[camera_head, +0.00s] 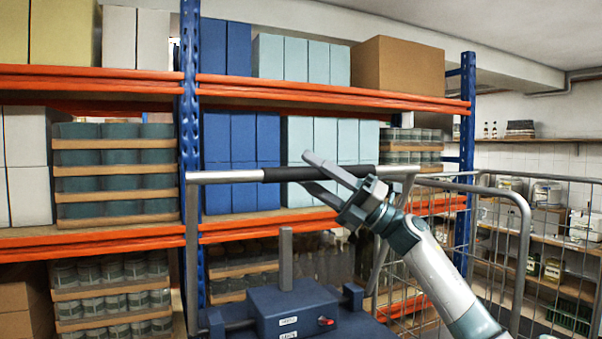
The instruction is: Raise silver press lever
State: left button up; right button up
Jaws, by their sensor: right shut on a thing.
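The silver press lever (225,176) shows as a level bar on side arms, with a black grip sleeve (285,174) along its middle. It stands high above a blue press body (300,311), which has a short grey upright post (286,260) and a small red part on its front. My right gripper (307,170) comes in from the lower right. Its two fingers lie above and below the black sleeve and are shut on it. The lower ends of the lever's arms are partly hidden. My left gripper is not in view.
Blue and orange racking (100,242) with boxes and jar trays stands behind the lever. A wire cage trolley (519,255) is close on the right. Shelves with goods line the far right wall. Open air surrounds the lever's bar on the near side.

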jog(key=b+v, duration=0.6)
jog(key=v, duration=0.9)
jog(key=shift+t, duration=0.3)
jog(key=shift+w+d, duration=0.15)
jog(key=shift+w, duration=0.05)
jog(key=shift+s, duration=0.15)
